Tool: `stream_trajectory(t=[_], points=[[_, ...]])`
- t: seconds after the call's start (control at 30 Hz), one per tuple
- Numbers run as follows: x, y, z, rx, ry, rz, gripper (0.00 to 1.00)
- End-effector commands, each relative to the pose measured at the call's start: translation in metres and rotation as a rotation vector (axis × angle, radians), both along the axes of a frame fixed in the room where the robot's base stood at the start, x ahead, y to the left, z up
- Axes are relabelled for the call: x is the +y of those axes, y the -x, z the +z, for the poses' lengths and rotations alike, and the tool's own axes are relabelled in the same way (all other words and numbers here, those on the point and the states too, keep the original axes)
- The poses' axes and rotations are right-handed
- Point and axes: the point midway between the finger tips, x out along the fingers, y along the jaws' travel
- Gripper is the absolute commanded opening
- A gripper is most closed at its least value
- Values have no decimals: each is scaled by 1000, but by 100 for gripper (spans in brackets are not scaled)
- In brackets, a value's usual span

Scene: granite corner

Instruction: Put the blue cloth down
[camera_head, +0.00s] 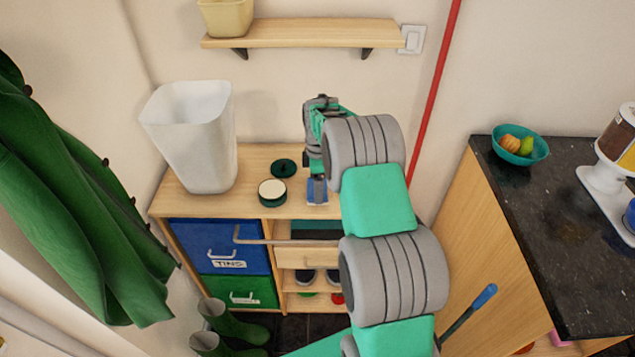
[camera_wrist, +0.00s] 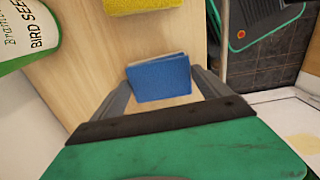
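The blue cloth (camera_wrist: 160,78) is a small folded block between the two fingers of my gripper (camera_wrist: 160,88). In the wrist view the fingertips meet its left and right edges, so the gripper looks shut on it. In the head view the cloth (camera_head: 311,197) shows at my gripper (camera_head: 317,184), over the front part of the wooden cabinet top (camera_head: 232,205). I cannot tell whether the cloth touches the wood. My arm hides the cabinet top to the right.
A round green tin with a pale top (camera_head: 272,190), a dark green lid (camera_head: 284,168) and a white bin (camera_head: 195,135) stand left of the gripper. A yellow thing (camera_wrist: 140,5) lies beyond the cloth. A wall shelf (camera_head: 300,34) is above. A red pole (camera_head: 433,90) stands right.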

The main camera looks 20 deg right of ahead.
Motion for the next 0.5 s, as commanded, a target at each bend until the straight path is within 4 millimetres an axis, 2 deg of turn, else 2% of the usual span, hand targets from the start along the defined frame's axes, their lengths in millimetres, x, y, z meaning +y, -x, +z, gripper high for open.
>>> stream_trajectory(t=[0.13,0.47,0.5], points=[[0,0,-1,1,0,0,100],[0,1,-4,2,-1,0,100],[0,-1,1,-3,0,0,100]])
